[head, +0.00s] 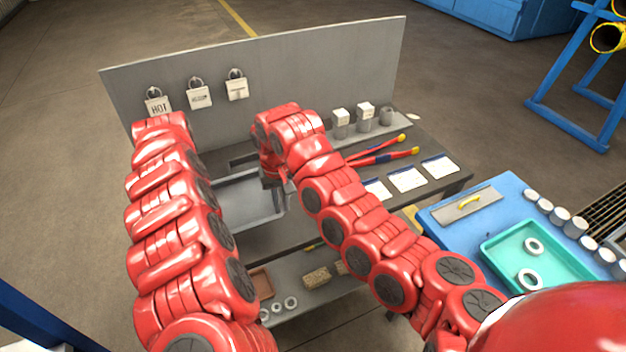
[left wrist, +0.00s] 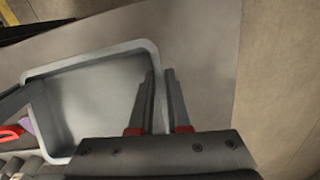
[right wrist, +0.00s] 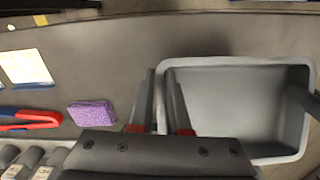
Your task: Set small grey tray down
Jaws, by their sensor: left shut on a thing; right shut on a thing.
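The small grey tray (head: 262,222) is an empty, rectangular, open tray over the left part of the dark workbench. My right gripper (head: 274,180) is shut on its right wall in the head view. In the right wrist view, the fingers (right wrist: 160,85) straddle the rim of the tray (right wrist: 235,159). In the left wrist view, my left gripper (left wrist: 163,85) is shut on the opposite rim of the tray (left wrist: 95,57). The left gripper is hidden behind its own arm in the head view. The tray looks about level; I cannot tell whether its underside touches the bench.
A purple sponge (right wrist: 92,113) lies on the bench beside the tray. Red-and-blue tongs (head: 385,155), white cards (head: 407,179) and small canisters (head: 341,122) are farther right. A grey back panel (head: 300,65) with padlocks (head: 198,95) stands behind. A lower shelf (head: 330,297) holds rings.

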